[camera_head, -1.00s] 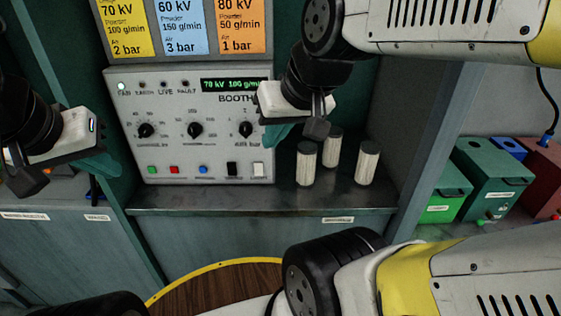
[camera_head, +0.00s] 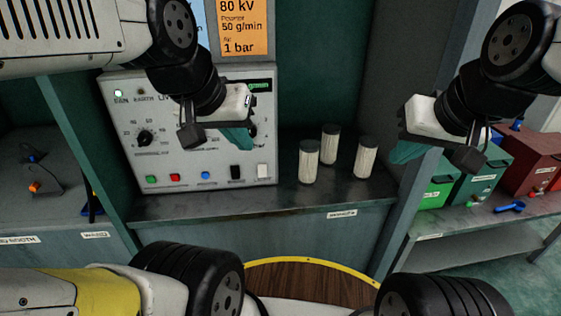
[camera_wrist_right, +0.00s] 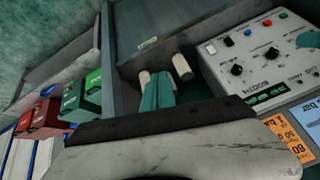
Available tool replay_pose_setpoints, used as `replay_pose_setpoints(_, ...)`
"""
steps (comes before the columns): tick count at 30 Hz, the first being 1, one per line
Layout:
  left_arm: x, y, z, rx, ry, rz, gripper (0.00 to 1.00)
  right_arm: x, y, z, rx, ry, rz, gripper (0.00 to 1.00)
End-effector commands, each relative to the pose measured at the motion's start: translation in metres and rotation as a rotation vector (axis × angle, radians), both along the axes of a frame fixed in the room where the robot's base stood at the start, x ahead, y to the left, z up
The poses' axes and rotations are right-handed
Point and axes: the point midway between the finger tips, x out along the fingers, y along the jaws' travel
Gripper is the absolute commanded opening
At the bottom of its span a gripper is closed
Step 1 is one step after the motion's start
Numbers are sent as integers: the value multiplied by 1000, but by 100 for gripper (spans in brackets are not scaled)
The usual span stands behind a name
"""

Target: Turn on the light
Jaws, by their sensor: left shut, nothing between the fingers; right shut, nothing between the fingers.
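The grey control panel (camera_head: 200,160) stands on the back shelf. It has dials, a row of lamps with the left one lit, a green display, coloured buttons, and a black switch (camera_head: 237,172) and a white switch (camera_head: 263,171) at lower right. I cannot read which control is for the light. My left gripper (camera_head: 241,139) is shut and empty, in front of the panel's right part, above the switches, hiding the dials there. My right gripper (camera_head: 404,152) is shut and empty, right of the panel; its teal fingers show in the right wrist view (camera_wrist_right: 157,92).
Several pale cylinders with dark caps (camera_head: 309,161) stand on the metal shelf right of the panel. Green and red bins (camera_head: 485,172) stand on a shelf further right. A partition (camera_head: 402,205) separates the two bays. Setting cards (camera_head: 242,28) hang above the panel.

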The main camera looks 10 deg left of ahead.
Motion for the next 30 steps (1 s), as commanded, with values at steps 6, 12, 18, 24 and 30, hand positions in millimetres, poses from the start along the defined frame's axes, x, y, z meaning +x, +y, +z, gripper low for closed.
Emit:
replay_pose_setpoints(6,0,0,0,0,0,0,0,4,1,-1,-15,0,18,0)
replay_pose_setpoints(12,0,0,0,0,0,0,0,48,20,-18,-164,-18,224,0)
replay_pose_setpoints(18,0,0,0,0,0,0,0,116,73,-63,-365,-77,638,0)
replay_pose_setpoints(24,0,0,0,0,0,0,0,161,145,-126,-471,-189,1064,0)
replay_pose_setpoints(30,0,0,0,0,0,0,0,176,209,-176,-494,-329,1361,0)
